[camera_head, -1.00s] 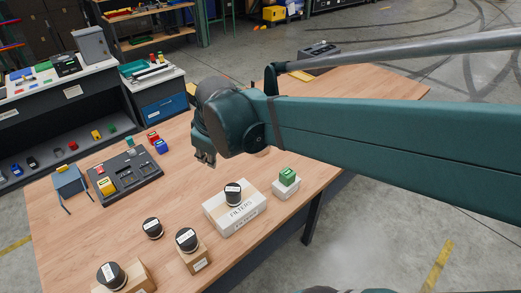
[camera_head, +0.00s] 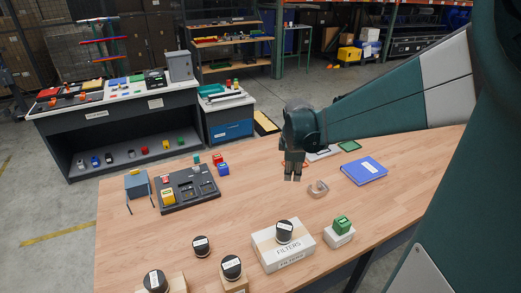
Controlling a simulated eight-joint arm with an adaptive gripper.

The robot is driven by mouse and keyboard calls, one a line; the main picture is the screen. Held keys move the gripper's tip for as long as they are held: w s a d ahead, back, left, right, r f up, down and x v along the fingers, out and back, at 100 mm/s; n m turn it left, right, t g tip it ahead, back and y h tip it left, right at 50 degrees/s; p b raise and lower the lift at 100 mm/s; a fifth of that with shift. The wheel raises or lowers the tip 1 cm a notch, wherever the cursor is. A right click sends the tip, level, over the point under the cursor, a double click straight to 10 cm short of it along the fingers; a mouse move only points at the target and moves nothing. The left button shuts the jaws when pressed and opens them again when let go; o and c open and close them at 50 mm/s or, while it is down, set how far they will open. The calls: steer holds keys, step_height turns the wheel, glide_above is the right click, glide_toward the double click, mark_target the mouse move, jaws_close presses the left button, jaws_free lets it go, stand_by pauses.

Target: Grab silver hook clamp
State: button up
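A small, pale silver, curved piece with an open side (camera_head: 318,189), which looks like the hook clamp, lies on the wooden table right of the middle. My gripper (camera_head: 292,179) points down above the table, a little to the left of this piece and apart from it. Its two fingertips show close together at this distance, and I cannot tell how far they are open. I see nothing held between them. My gripper and arm hide part of the table behind them.
A blue book (camera_head: 364,171) lies right of the clamp. A white filters box (camera_head: 283,250) with a black-lidded jar stands in front, beside a green block (camera_head: 342,225) on a white box. A dark tool tray (camera_head: 190,190) lies to the left. The table's middle is clear.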

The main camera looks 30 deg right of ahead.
steer(key=w+d+f+n+g, duration=0.1)
steer(key=w+d+f+n, duration=0.2)
steer(key=d+f, duration=0.45)
steer(key=n+g+p, duration=0.2)
steer(key=n, duration=0.1)
glide_toward(321, 192)
steer(key=shift+w+a+f, duration=0.1)
steer(key=shift+a+f, duration=0.05)
steer(key=shift+f, duration=0.4)
steer(key=shift+d+f, duration=0.4)
steer(key=shift+f, duration=0.05)
steer(key=shift+d+f, duration=0.2)
steer(key=shift+f, duration=1.05)
steer(key=shift+f, duration=0.1)
steer(key=shift+d+f, duration=0.15)
steer(key=shift+f, duration=1.1)
steer(key=shift+d+f, duration=0.15)
steer(key=shift+f, duration=1.1)
